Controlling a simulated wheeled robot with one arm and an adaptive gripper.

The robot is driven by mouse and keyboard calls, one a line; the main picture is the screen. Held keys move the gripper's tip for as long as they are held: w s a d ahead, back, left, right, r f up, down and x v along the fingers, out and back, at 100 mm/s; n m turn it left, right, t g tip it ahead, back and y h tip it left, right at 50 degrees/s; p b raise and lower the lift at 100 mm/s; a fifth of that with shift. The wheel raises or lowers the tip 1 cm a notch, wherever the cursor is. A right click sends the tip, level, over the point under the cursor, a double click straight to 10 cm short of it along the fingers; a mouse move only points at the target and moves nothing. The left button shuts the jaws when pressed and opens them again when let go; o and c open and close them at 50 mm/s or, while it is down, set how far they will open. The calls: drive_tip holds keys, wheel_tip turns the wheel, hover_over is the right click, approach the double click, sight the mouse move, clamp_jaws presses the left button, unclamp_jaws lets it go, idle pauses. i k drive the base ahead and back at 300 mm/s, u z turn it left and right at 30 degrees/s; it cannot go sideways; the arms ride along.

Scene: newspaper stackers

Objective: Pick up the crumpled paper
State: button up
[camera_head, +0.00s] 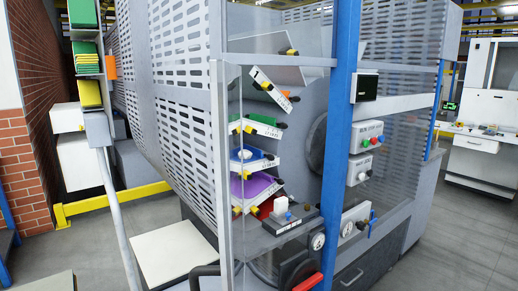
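No crumpled paper can be made out for sure. Behind the clear panel of the big grey machine, a small white roundish thing (244,154) lies over blue on a tilted tray; it is too small to tell what it is. My gripper is not in view.
The grey perforated machine (180,70) fills the middle, with a blue post (341,150) in front. A white flat panel (172,252) juts out at lower left. A yellow floor rail (110,200) and brick wall (22,160) stand left. Grey floor is open at right.

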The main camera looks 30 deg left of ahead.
sight(247, 154)
drive_tip(key=i, duration=1.4)
drive_tip(key=z, duration=0.75)
drive_tip(key=i, duration=0.7)
drive_tip(key=u, duration=4.3)
